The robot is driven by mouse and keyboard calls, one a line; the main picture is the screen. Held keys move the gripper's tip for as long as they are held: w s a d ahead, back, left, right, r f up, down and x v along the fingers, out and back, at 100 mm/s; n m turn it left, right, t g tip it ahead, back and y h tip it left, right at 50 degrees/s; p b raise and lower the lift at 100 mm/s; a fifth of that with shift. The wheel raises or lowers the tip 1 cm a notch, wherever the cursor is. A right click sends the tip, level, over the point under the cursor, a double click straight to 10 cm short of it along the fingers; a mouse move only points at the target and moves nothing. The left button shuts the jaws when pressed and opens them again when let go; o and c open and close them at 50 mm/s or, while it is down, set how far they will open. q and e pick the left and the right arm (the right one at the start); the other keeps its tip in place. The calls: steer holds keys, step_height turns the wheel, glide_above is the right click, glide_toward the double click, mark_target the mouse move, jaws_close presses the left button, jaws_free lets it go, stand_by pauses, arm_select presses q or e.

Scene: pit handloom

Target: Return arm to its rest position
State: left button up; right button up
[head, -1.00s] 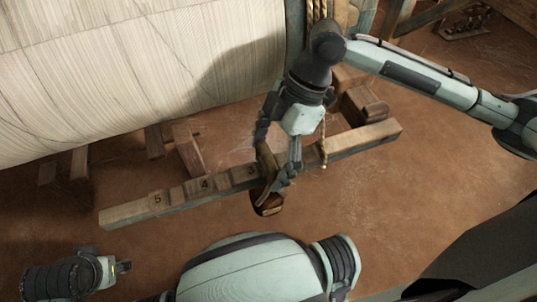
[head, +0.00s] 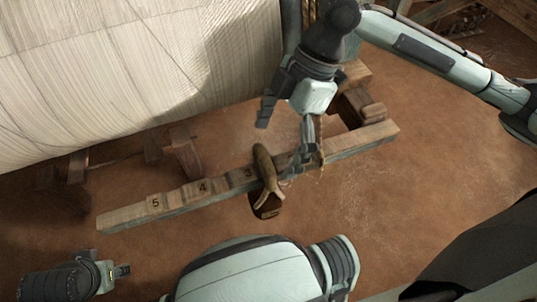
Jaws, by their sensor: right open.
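My right gripper (head: 275,145) is open and empty above the wooden beam (head: 130,215). One finger hangs over the floor beyond the beam and the other is close to the beam, right of a curved wooden handle (head: 265,165). The handle stands at the beam beside the block marked 3, apart from the left finger; contact with the right finger I cannot tell. My right arm comes in from the upper right. Part of my left arm's end (head: 110,272) shows at the lower left, but its fingers are too small and cut off to judge.
A roll of pale cloth (head: 140,70) fills the upper left. Numbered blocks 5 (head: 155,203) and 4 (head: 202,187) lie along the beam. A rope (head: 319,140) hangs at the beam's right part. Wooden feet stand behind. The floor (head: 420,170) at right is clear.

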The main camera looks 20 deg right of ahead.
steer(key=shift+w+v, duration=0.15)
steer(key=shift+v, duration=0.8)
steer(key=shift+w+v, duration=0.1)
steer(key=shift+v, duration=0.8)
